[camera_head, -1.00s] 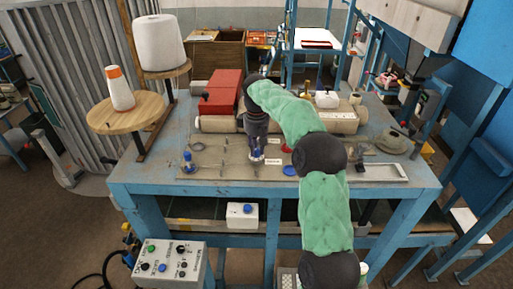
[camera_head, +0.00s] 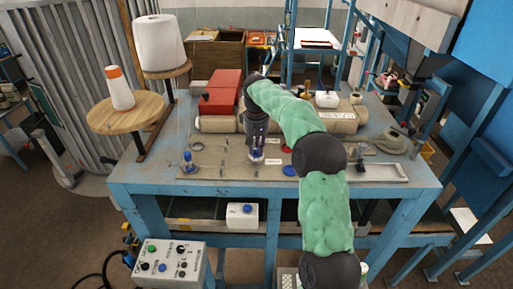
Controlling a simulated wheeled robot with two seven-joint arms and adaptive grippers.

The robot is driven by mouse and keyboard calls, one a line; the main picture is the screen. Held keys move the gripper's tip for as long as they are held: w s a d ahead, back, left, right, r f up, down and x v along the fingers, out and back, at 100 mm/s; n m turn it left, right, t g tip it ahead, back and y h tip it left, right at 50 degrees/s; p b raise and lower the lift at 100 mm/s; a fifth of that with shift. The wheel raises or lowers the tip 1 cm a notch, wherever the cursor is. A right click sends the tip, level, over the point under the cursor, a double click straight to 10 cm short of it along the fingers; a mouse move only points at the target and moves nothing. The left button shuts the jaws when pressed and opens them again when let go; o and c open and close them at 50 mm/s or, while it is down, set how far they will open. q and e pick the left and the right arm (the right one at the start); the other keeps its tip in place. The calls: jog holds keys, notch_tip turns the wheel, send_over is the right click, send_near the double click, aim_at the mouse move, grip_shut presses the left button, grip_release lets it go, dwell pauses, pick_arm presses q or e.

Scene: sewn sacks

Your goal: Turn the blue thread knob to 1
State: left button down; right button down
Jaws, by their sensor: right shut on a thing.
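My right gripper (camera_head: 257,160) points down at the plate on the blue table, in the middle of the picture. Its fingers are shut on a small blue knob that they largely cover. I take this to be the blue thread knob; its setting cannot be read. A small white label (camera_head: 273,161) lies just right of the fingertips, its print too small to read. Another small blue-topped post (camera_head: 188,160) stands on the plate to the left, apart from the gripper. My left gripper is not in view.
A red box (camera_head: 224,88) stands behind the gripper. A flat blue disc (camera_head: 290,170) and a red one (camera_head: 286,150) lie to its right, close to my green-sleeved right arm.

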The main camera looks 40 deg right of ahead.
aim_at(257, 149)
jog(key=shift+r, duration=0.1)
jog(key=c, duration=1.1)
grip_release()
jog(key=shift+o, duration=0.2)
notch_tip(257, 149, up, 12)
